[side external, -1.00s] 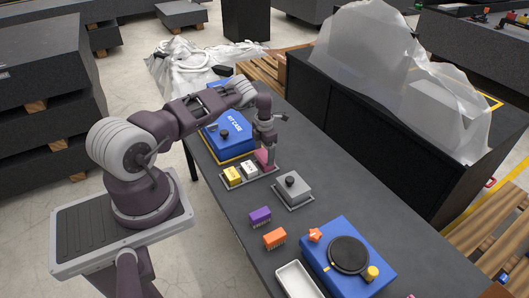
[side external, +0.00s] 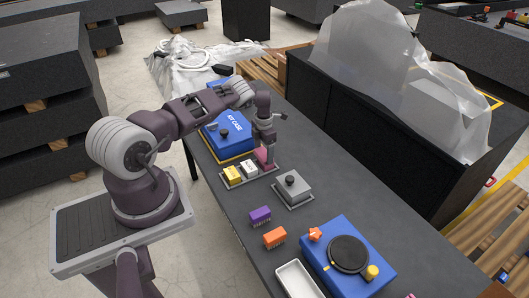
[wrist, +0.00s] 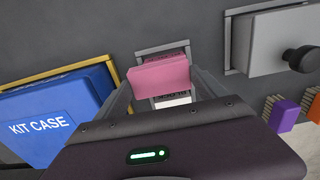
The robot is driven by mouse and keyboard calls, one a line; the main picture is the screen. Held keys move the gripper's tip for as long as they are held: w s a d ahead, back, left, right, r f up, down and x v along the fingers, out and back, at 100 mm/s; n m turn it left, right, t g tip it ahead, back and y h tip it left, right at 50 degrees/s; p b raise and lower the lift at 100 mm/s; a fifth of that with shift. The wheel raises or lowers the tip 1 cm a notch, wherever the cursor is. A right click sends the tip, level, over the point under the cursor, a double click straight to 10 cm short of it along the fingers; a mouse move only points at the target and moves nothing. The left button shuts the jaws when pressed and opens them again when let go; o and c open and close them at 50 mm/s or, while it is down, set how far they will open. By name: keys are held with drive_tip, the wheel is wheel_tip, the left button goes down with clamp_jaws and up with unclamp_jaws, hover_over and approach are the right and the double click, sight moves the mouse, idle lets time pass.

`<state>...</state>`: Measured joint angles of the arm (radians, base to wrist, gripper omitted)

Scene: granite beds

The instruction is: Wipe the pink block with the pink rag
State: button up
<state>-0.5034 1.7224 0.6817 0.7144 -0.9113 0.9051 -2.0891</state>
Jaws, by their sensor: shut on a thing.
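My gripper (side external: 265,149) points down over the far right end of a small grey tray (side external: 233,184) and is shut on a pink piece, which I take to be the pink rag (wrist: 160,75). In the wrist view the rag spans the gap between my fingers. It hides most of what is under it.
A blue kit case (side external: 228,143) stands close behind the tray. A grey lidded box with a black knob (side external: 292,190) is close on the right. Purple (side external: 260,216) and orange (side external: 275,238) brushes, a white tray (side external: 298,281) and a blue unit (side external: 372,268) lie nearer the front.

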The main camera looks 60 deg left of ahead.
drive_tip(key=shift+d, duration=1.2)
drive_tip(key=shift+a+f, duration=0.1)
drive_tip(key=shift+a, duration=1.15)
drive_tip(key=shift+s+d, duration=0.1)
drive_tip(key=shift+d, duration=1.2)
drive_tip(key=shift+r, duration=2.6)
